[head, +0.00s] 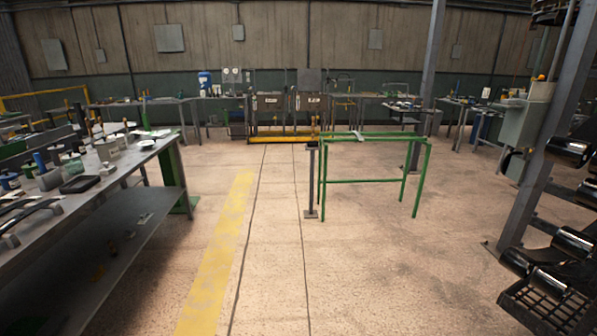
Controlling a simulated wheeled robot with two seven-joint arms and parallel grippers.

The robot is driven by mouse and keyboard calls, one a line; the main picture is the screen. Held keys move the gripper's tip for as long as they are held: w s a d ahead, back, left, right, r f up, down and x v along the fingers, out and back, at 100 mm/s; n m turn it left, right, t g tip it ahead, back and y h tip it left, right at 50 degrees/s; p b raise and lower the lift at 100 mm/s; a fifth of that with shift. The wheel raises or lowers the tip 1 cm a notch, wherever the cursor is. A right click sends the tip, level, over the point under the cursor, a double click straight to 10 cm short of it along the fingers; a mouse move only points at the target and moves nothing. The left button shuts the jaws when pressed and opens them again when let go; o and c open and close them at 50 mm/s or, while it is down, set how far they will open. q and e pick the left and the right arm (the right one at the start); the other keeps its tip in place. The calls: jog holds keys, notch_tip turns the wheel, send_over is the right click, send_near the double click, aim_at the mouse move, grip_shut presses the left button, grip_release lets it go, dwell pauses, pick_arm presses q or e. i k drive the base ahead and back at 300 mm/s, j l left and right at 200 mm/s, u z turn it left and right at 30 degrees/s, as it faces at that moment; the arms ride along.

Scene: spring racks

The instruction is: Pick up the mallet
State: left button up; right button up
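I cannot make out a mallet for certain in the head view. Several small tools and parts lie on the long workbench (150,150) at the left, too small or dark to tell apart. Neither of my grippers is in view.
A grey post (312,180) stands beside the green frame. A rack with dark cylinders (575,243) and a steel column (545,130) stand close at the right. Benches line the back wall. The floor along the yellow stripe (217,262) is clear.

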aim_at(310, 144)
jog(key=i+u, duration=0.3)
jog(key=i, duration=2.2)
jog(key=i+j+z, duration=0.2)
jog(key=i+z, duration=0.2)
jog(key=i, duration=0.25)
jog(key=i+j+z, duration=0.45)
jog(key=i, duration=0.2)
jog(key=i+j+z, duration=0.4)
jog(key=i+j, duration=0.15)
